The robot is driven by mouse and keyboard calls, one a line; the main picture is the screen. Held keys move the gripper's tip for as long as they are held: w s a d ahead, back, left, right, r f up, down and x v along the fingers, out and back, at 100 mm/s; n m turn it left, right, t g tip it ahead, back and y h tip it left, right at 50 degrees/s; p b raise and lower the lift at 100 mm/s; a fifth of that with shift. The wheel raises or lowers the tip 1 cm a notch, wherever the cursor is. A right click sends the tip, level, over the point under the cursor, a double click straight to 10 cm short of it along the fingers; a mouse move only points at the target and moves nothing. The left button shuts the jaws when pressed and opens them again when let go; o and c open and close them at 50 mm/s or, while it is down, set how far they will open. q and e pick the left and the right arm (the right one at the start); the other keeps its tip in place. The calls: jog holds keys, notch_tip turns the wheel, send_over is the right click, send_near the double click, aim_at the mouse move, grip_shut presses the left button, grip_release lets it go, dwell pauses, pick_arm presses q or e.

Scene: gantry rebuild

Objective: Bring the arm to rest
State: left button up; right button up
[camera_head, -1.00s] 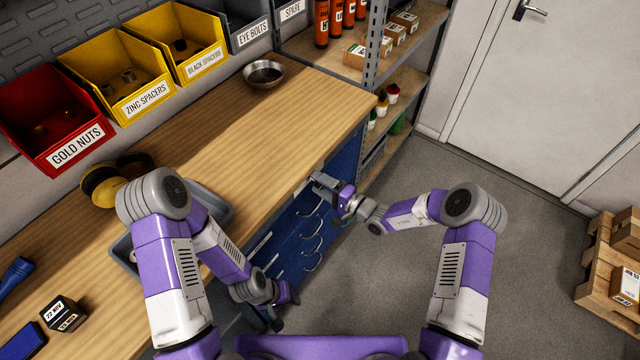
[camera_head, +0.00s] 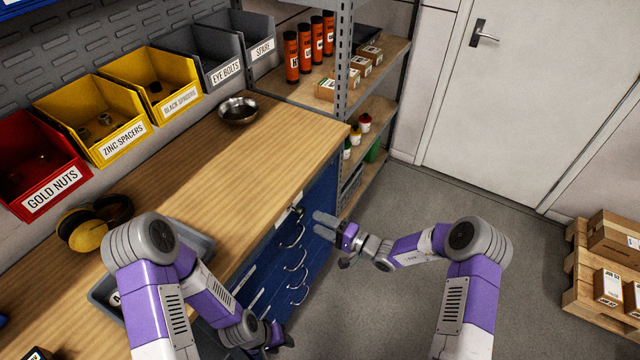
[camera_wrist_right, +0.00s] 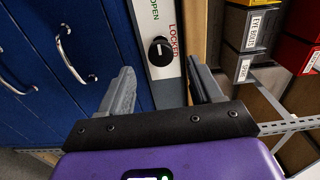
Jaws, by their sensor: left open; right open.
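My right gripper (camera_head: 322,224) is open and empty, just off the front of the blue drawer cabinet (camera_head: 322,190) below the workbench. In the right wrist view its two fingers (camera_wrist_right: 161,85) stand apart. Beyond them is a black knob (camera_wrist_right: 160,51) on a pale strip marked OPEN and LOCKED. The knob is clear of the fingers. My left gripper (camera_head: 280,337) hangs low beside the cabinet front, near the bottom of the head view; it is open, with nothing seen in it.
The wooden bench top (camera_head: 240,165) holds a metal bowl (camera_head: 238,110), yellow ear defenders (camera_head: 88,225) and a grey tray (camera_head: 205,245) partly behind my left arm. Drawer handles (camera_head: 292,236) stick out. A shelf rack (camera_head: 375,105) stands beyond. The floor (camera_head: 480,195) towards the door is clear.

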jog(key=shift+s, duration=0.1)
jog(key=s+a+f+n+g+h, duration=0.1)
jog(key=s+f+g+h, duration=0.1)
jog(key=s+f+g, duration=0.55)
jog(key=s+a+f+n+g+h, duration=0.1)
jog(key=s+f+g+h, duration=0.2)
jog(key=s, duration=0.8)
jog(key=s+d+f+n+h, duration=0.1)
jog(key=s+d+f+h, duration=0.1)
jog(key=s+d+h, duration=0.1)
jog(key=s+d+f+t+h, duration=0.1)
jog(key=s+d+f+h, duration=0.1)
jog(key=s+d, duration=0.3)
jog(key=shift+s+d+f+n+h, duration=0.2)
jog(key=shift+s+f+n+h, duration=0.2)
jog(key=shift+s, duration=0.7)
